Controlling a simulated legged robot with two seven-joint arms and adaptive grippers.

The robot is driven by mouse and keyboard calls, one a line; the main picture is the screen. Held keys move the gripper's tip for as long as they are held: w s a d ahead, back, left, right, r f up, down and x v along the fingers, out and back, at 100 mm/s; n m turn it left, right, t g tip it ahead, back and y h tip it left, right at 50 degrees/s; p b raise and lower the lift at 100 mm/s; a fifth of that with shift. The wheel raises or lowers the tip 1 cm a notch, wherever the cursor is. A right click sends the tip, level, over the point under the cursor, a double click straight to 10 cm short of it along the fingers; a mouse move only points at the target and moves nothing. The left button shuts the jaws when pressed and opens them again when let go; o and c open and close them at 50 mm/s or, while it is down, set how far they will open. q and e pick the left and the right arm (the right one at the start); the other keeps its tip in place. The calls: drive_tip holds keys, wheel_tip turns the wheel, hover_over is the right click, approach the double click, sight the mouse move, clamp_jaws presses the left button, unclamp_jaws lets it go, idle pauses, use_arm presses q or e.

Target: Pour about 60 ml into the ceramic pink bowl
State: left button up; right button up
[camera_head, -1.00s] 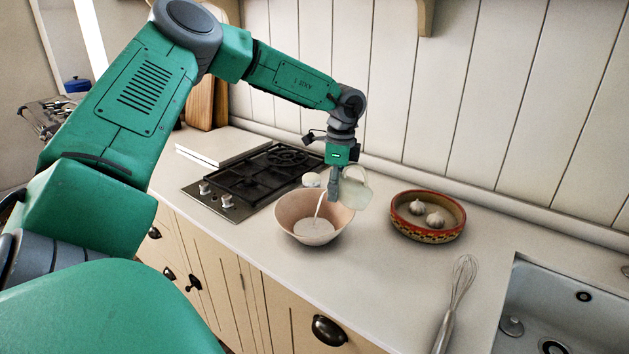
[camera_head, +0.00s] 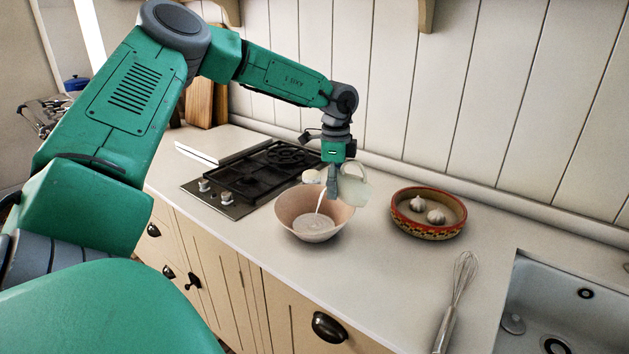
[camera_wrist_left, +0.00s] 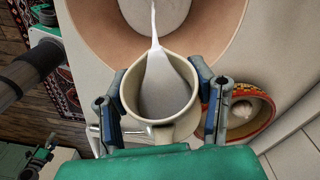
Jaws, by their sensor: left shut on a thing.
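The pink bowl (camera_head: 291,209) stands on the counter in front of the hob, with pale liquid in its bottom. My left gripper (camera_head: 332,184) is shut on a cream jug (camera_head: 354,187), held tilted above the bowl's right rim. A thin white stream (camera_head: 320,201) runs from the jug into the bowl. In the left wrist view the jug (camera_wrist_left: 133,92) sits between both fingers, pale liquid inside, and the stream leaves its lip over the bowl (camera_wrist_left: 222,30). My right gripper is not in view.
A patterned dish (camera_head: 428,232) with two garlic bulbs stands right of the bowl. A whisk (camera_head: 459,290) lies near the sink (camera_head: 560,300).

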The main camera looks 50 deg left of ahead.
use_arm(q)
drive_tip(key=shift+f+h+b, duration=0.2)
drive_tip(key=shift+h+b, duration=0.1)
drive_tip(key=shift+b, duration=0.2)
drive_tip(key=shift+s+a+r+t+p, duration=0.1)
drive_tip(key=shift+s+a+t+p, duration=0.1)
drive_tip(key=shift+a+t+p, duration=0.15)
idle(0.4)
